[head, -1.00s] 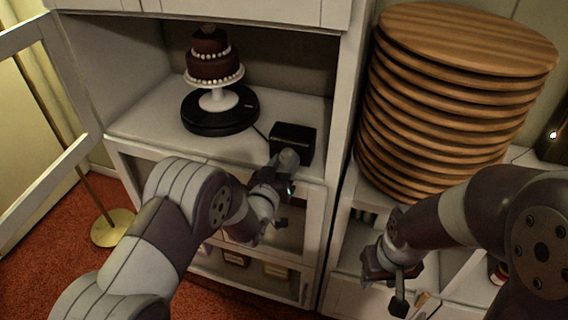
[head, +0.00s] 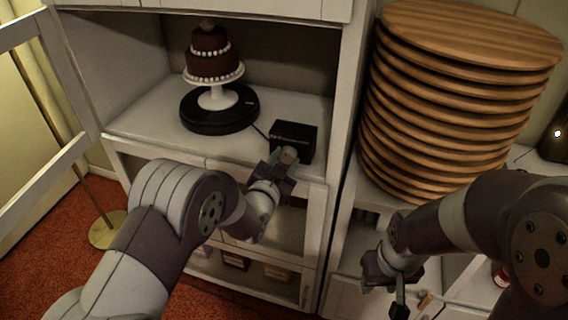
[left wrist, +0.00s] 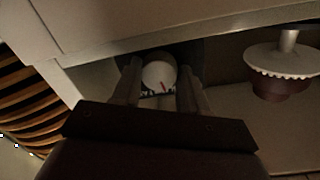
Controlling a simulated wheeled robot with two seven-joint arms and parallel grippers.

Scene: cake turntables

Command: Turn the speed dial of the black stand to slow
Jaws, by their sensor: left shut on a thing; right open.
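The black stand (head: 219,111) is a round black turntable on the cabinet shelf, with a tiered chocolate cake (head: 212,62) on a white pedestal on top. A cable joins it to a black control box (head: 295,136) at the shelf's front right. My left gripper (head: 283,165) is at the front of the box. In the left wrist view, the pale round speed dial (left wrist: 160,74) with a red mark sits between its two fingers, which are shut on it. The scale around the dial is too dark to read. My right gripper (head: 400,285) is open and empty, low at the right.
A tall stack of round wooden boards (head: 450,100) stands right of the cabinet. A cabinet upright (head: 345,130) separates it from the shelf. The shelf (head: 150,130) is clear left of the stand. A glass door stands open at the left.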

